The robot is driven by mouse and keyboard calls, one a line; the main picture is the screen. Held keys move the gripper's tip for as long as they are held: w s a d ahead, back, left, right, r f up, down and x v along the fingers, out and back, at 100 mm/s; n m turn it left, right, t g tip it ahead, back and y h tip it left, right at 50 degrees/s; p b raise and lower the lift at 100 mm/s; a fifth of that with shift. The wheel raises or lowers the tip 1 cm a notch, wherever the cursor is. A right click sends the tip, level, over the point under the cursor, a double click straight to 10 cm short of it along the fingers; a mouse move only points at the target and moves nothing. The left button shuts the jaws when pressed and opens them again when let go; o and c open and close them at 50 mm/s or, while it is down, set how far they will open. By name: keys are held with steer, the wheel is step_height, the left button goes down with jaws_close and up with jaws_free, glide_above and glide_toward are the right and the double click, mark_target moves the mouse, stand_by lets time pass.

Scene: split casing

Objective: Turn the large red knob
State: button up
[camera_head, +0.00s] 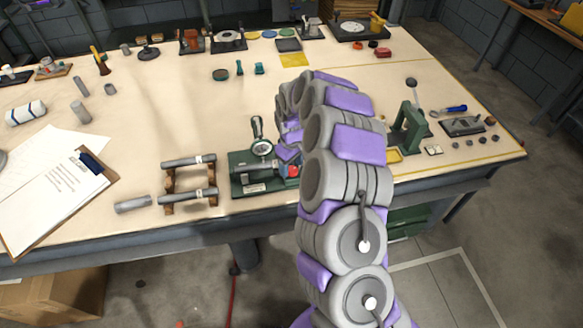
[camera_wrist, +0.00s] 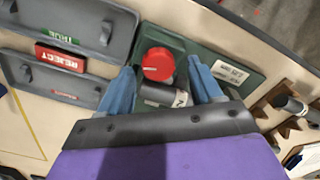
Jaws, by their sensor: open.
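The large red knob (camera_wrist: 158,65) sits on a dark green base (camera_wrist: 246,92) with a pale label, beside a grey cylindrical part. In the wrist view my gripper (camera_wrist: 161,66) is open, with one blue finger on each side of the knob. I cannot tell whether either finger touches it. In the head view the red knob (camera_head: 293,171) shows at the right end of the green gauge fixture (camera_head: 238,187), just left of my arm. My arm hides the fingers there.
A wooden stand with two grey bars (camera_head: 188,160) is left of the fixture. A clipboard (camera_head: 62,185) lies farther left. A green press (camera_head: 409,130) stands right of my arm. Grey trays (camera_wrist: 70,25) and a red REJECT block (camera_wrist: 60,57) lie near the gripper in the wrist view.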

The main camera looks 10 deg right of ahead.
steer(key=shift+d+f, duration=0.15)
steer(key=shift+f, duration=0.35)
steer(key=c, duration=1.1)
steer(key=shift+o, duration=0.2)
steer(key=shift+r+m+p, duration=0.1)
steer(key=shift+m+p, duration=0.4)
steer(key=shift+p, duration=0.05)
steer(key=shift+m, duration=0.3)
steer(key=o, duration=1.1)
steer(key=shift+c, duration=0.2)
